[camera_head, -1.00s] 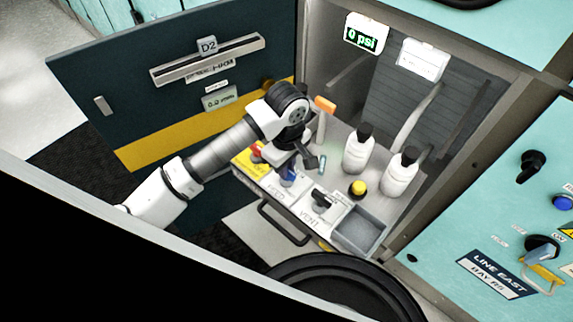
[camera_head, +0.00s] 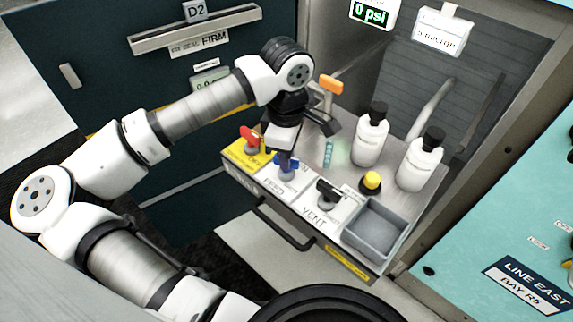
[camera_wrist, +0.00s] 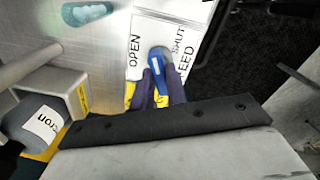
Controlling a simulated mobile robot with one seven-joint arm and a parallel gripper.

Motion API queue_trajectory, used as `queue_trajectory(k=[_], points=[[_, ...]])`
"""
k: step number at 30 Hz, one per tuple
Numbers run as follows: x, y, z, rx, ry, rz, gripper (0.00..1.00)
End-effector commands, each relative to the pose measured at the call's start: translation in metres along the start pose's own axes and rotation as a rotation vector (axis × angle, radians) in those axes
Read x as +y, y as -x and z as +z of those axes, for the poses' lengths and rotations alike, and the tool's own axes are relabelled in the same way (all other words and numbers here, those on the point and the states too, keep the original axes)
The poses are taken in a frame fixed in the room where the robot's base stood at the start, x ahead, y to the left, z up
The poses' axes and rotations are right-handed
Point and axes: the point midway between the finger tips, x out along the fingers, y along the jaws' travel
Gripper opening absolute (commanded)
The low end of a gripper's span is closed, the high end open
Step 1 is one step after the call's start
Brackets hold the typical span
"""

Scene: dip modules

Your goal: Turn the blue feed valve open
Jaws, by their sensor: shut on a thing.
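The blue feed valve (camera_head: 289,165) sits on the white FEED plate between the red-handled valve and the black VENT valve. In the wrist view its blue handle (camera_wrist: 157,77) lies between the two fingers of my gripper (camera_wrist: 152,92). The plate (camera_wrist: 184,35) there reads OPEN on the left and SHUT on the right. The handle's visible end is near the middle, tilted slightly. My gripper (camera_head: 286,158) is shut on the handle from above. The fingers hide part of the handle. A gauge (camera_head: 371,13) reads 0 psi.
A red valve (camera_head: 251,138) stands at the left and a black vent valve (camera_head: 329,192) at the right. A yellow knob (camera_head: 371,182), two white bottles (camera_head: 369,142), an orange-topped post (camera_head: 331,86) and a grey tray (camera_head: 375,229) are close by.

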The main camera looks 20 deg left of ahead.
Motion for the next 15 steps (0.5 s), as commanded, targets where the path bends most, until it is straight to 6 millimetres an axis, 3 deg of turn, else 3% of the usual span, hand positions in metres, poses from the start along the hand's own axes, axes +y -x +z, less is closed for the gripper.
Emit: queue_trajectory(k=[1, 15], points=[[0.0005, -0.0067, -0.0005, 0.003, 0.044, 0.002, 0.0], [0.0003, -0.0041, -0.0009, 0.002, 0.493, 0.002, 0.0]])
